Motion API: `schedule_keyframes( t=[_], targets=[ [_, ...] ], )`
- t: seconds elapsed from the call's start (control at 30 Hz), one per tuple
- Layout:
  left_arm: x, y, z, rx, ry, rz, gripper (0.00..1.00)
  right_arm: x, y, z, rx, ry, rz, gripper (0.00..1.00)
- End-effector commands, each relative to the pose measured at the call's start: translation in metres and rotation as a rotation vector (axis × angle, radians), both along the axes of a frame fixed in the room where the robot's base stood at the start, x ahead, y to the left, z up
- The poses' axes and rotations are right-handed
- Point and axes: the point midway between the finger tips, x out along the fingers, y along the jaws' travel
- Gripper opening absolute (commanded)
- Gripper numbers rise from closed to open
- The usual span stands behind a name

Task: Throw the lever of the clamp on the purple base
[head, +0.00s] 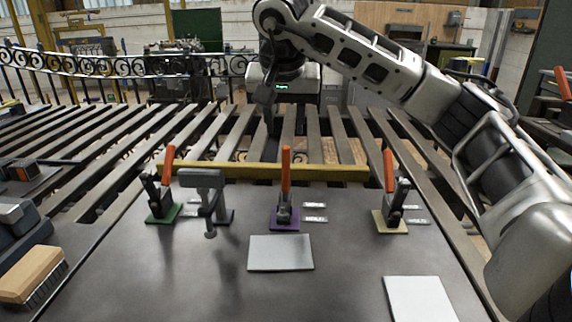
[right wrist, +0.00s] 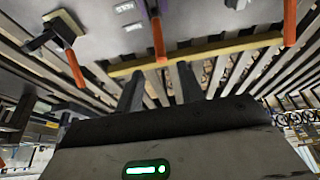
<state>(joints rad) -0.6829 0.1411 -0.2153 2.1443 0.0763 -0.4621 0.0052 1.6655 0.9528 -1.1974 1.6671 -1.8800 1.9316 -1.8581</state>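The clamp on the purple base (head: 285,216) stands mid-table in the head view, its orange lever (head: 286,168) upright. My right gripper (head: 271,128) hangs fingers down beyond this clamp and the yellow bar, apart from the lever. In the right wrist view its two dark fingers (right wrist: 160,72) are spread with nothing between them. My left gripper is not in view.
Similar orange-levered clamps stand on a green base (head: 163,214) and a beige base (head: 388,226). A grey post with a crosspiece (head: 204,182) stands left of the purple base. A yellow bar (head: 330,172) edges the table's far side. Light plates (head: 281,253) and a brush (head: 32,275) lie nearer.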

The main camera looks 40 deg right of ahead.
Motion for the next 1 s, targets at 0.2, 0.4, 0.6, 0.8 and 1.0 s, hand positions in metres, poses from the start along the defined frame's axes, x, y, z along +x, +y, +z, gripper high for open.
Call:
schedule_keyframes(
  t=[0.2, 0.4, 0.6, 0.8, 1.0],
  targets=[
    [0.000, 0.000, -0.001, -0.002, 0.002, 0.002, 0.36, 0.013, -0.013, -0.047, -0.002, 0.005, -0.002, 0.38],
    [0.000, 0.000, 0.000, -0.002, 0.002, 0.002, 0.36, 0.025, -0.023, -0.084, -0.001, 0.004, -0.002, 0.38],
    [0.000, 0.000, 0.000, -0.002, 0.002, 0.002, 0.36, 0.033, -0.029, -0.108, -0.002, 0.002, -0.002, 0.38],
    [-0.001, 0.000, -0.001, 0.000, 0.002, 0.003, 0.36, 0.036, -0.031, -0.115, -0.001, -0.002, 0.000, 0.38],
    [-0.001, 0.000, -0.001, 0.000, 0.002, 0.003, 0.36, 0.036, -0.031, -0.115, -0.001, -0.002, 0.000, 0.38]
  ],
)
